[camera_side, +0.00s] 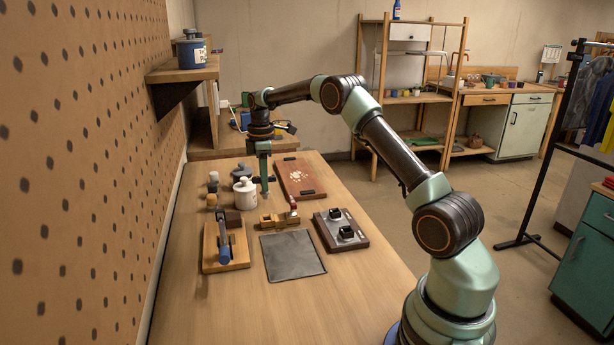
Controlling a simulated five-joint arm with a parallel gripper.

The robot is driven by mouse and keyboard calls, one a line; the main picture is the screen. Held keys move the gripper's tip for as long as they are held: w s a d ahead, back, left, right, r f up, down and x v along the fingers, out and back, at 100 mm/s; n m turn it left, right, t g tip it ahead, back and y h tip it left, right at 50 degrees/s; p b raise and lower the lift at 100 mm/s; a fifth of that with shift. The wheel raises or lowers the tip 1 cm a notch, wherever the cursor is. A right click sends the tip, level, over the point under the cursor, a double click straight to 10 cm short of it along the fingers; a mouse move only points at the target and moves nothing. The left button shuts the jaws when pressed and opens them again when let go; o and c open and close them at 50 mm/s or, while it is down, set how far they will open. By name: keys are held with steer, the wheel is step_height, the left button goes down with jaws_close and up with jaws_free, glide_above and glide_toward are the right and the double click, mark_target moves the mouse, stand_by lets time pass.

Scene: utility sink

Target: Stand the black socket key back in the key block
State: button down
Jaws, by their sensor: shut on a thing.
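My gripper (266,188) points down over the middle of the bench, shut on a small dark piece that I take to be the black socket key (276,185). The key is tiny in this view and partly hidden by the fingers, so its tilt is hard to tell. A small brass-coloured block (279,219) with a red-topped piece at its right end sits just in front of the gripper. It may be the key block, but I cannot make out any hole in it. I cannot tell the key's height above the bench.
White jar (245,194) and small bottles stand left of the gripper. A reddish-brown board (300,172) lies behind right. A dark board with black knobs (341,231), a grey mat (292,257) and a wooden stand with a blue-handled tool (224,248) lie nearer. The front bench is clear.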

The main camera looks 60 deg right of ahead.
mark_target(265, 196)
steer(key=shift+f, duration=2.6)
steer(key=shift+f, duration=1.45)
steer(key=c, duration=0.7)
jaws_free()
step_height(265, 196, up, 12)
steer(key=shift+r, duration=0.1)
